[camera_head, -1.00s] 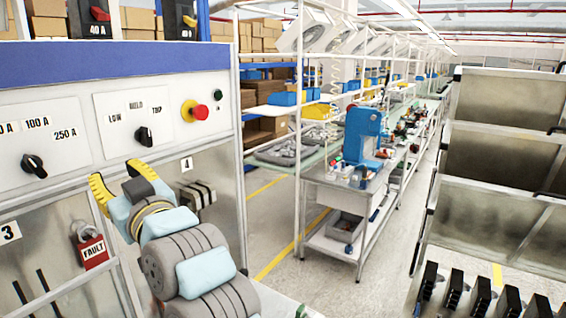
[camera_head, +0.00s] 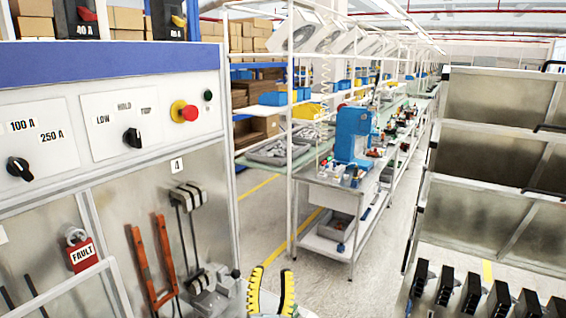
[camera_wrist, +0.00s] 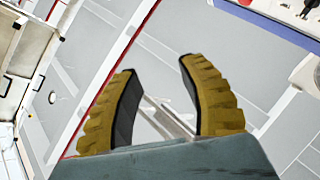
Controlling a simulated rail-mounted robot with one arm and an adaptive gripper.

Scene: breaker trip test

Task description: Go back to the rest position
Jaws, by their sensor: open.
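My gripper (camera_head: 271,288) is low in the head view, at the bottom edge right of the test panel's lower corner. Its two yellow ridged fingers point up and stand apart, with nothing between them. In the wrist view my gripper (camera_wrist: 160,100) also shows open and empty, with grey floor beyond it. The rest of my arm is out of the head view.
The test panel has a red button (camera_head: 185,112), black rotary knobs (camera_head: 132,137), a red FAULT padlock (camera_head: 81,249) and orange-red bars (camera_head: 152,262) behind its lower opening. A workbench with a blue machine (camera_head: 352,136) stands beyond. A rack with black breakers (camera_head: 470,292) is at right.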

